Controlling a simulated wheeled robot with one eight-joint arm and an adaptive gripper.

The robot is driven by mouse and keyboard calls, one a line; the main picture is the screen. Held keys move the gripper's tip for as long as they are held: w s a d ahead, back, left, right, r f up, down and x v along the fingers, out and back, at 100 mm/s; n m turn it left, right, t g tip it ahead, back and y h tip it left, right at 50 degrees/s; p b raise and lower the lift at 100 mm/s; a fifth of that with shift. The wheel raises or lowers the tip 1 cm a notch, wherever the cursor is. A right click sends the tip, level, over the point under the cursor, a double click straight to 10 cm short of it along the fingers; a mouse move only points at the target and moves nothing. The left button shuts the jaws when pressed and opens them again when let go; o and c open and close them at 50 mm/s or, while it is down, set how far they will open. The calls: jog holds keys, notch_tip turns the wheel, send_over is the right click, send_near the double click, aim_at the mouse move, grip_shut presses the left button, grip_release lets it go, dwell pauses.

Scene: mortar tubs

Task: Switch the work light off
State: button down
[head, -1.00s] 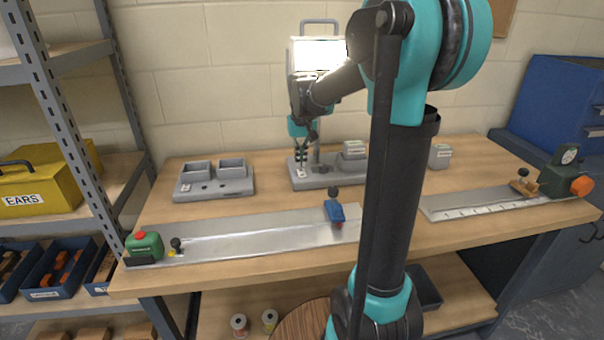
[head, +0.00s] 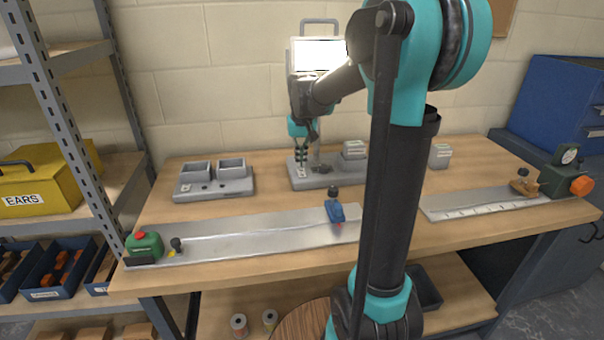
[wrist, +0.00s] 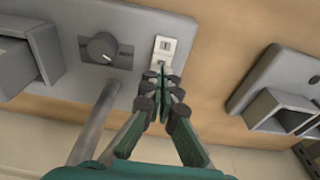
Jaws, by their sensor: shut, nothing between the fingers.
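The work light has a bright, lit panel (head: 320,57) at the back of the bench, partly behind my arm. Its grey base (head: 330,182) stands on the bench. In the wrist view the base (wrist: 130,25) carries a small pale switch (wrist: 165,45) on a white plate and a round dark knob (wrist: 101,47). My gripper (head: 302,159) is above the switch end of the base. In the wrist view my gripper (wrist: 163,78) has its fingertips together and empty, at the lower edge of the switch plate and covering part of it. I cannot tell whether they touch.
A grey two-cup holder (head: 214,183) stands left of the lamp base. Grey blocks (head: 354,149) are at its right. A metal strip with a blue slider (head: 335,211) and a green box (head: 144,246) lies in front. Shelving stands at the left.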

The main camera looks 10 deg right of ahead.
aim_at(301, 171)
jog(key=shift+f, duration=1)
dwell(0.5)
jog(key=shift+r, duration=3.55)
jog(key=shift+s, duration=0.1)
